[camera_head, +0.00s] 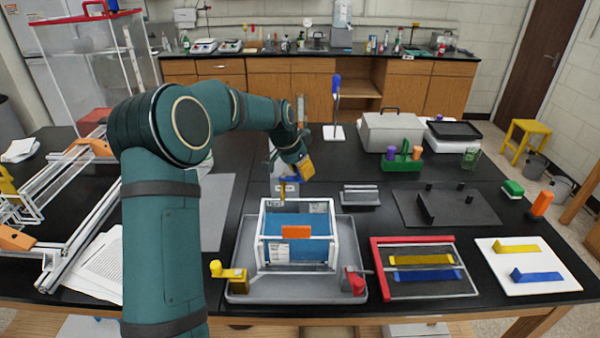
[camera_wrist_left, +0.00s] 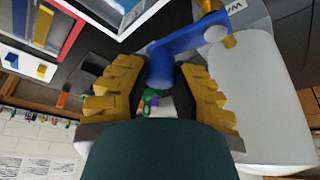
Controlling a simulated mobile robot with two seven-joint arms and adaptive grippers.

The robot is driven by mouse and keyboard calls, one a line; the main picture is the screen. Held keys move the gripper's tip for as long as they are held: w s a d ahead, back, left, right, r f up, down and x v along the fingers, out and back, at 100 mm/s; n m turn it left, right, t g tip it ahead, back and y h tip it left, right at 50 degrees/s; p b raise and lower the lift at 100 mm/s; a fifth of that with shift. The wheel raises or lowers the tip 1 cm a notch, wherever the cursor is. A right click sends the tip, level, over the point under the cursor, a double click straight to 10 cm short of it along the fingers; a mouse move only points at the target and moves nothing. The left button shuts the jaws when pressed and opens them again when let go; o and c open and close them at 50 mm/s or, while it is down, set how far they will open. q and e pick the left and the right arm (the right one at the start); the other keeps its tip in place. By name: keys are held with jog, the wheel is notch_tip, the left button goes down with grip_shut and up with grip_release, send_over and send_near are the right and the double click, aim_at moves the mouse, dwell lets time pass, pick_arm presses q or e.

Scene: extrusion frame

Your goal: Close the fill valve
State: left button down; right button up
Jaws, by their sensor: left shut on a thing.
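My left gripper (camera_head: 303,170) is behind the clear tank (camera_head: 262,236), beside a white body with a label (camera_head: 284,188). In the left wrist view, its yellow finger pads (camera_wrist_left: 160,72) are shut around the downturned end of a blue lever handle (camera_wrist_left: 185,42). The lever runs to a brass-coloured fitting (camera_wrist_left: 210,8) next to a white cylinder (camera_wrist_left: 258,100). This looks like the fill valve; in the head view the arm and gripper largely hide it. A yellow valve (camera_head: 230,273) and a red valve (camera_head: 354,282) sit at the tank's front corners. My right gripper is out of view.
The tank stands in a grey tray (camera_head: 250,290). A red-edged frame with yellow and blue bars (camera_head: 376,265) and a white board (camera_head: 555,268) lie to the right. Aluminium extrusions (camera_head: 95,235) lie at left. A blue-topped stand (camera_head: 336,110) rises behind.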

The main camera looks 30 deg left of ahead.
pick_arm(q)
jog(key=shift+w+a+n+y, duration=0.1)
jog(key=shift+w+n+y, duration=0.2)
jog(key=shift+n, duration=0.5)
jog(key=c, duration=0.7)
grip_release()
jog(key=shift+f, duration=0.1)
jog(key=shift+c, duration=0.2)
jog(key=v, duration=1.2)
